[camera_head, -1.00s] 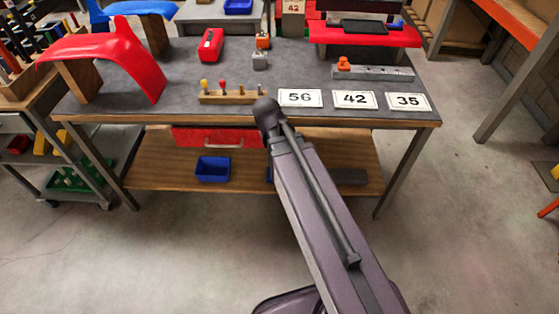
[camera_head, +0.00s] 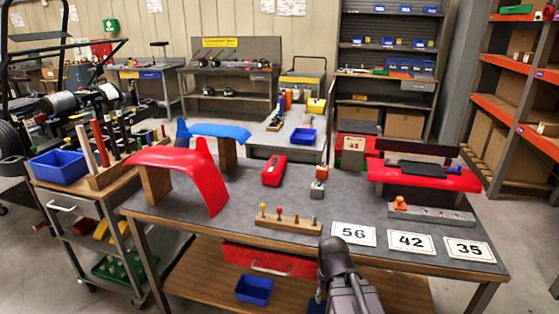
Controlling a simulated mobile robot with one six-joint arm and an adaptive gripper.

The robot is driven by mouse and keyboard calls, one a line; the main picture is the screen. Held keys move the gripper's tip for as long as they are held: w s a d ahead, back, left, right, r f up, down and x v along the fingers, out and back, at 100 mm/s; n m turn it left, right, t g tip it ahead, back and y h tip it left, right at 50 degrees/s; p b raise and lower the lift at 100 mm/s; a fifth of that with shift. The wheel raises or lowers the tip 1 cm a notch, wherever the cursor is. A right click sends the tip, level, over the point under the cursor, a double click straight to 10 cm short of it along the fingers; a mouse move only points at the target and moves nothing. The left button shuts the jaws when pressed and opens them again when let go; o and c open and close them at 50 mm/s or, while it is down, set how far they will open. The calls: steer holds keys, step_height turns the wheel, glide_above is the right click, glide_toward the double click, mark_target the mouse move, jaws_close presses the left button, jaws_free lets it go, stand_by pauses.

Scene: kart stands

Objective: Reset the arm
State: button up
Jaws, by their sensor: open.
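My arm (camera_head: 343,280) rises from the bottom edge, right of centre, in front of the workbench. Its dark rounded upper end reaches the bench's front edge, just below the number card 56 (camera_head: 353,233). That end looks like a joint, and no fingers show there. My gripper is not visible in the head view, so I cannot see whether it touches anything.
The workbench (camera_head: 270,203) carries a red fender (camera_head: 190,168), a blue fender, a red case (camera_head: 274,171), a wooden peg block and number cards. A trolley (camera_head: 78,200) stands at the left. Orange shelving (camera_head: 520,75) stands at the right, with open floor before it.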

step_height(320, 180, up, 11)
steer(key=p, duration=0.9)
steer(key=shift+f+p, duration=0.2)
steer(key=shift+p, duration=0.1)
stand_by(0.3)
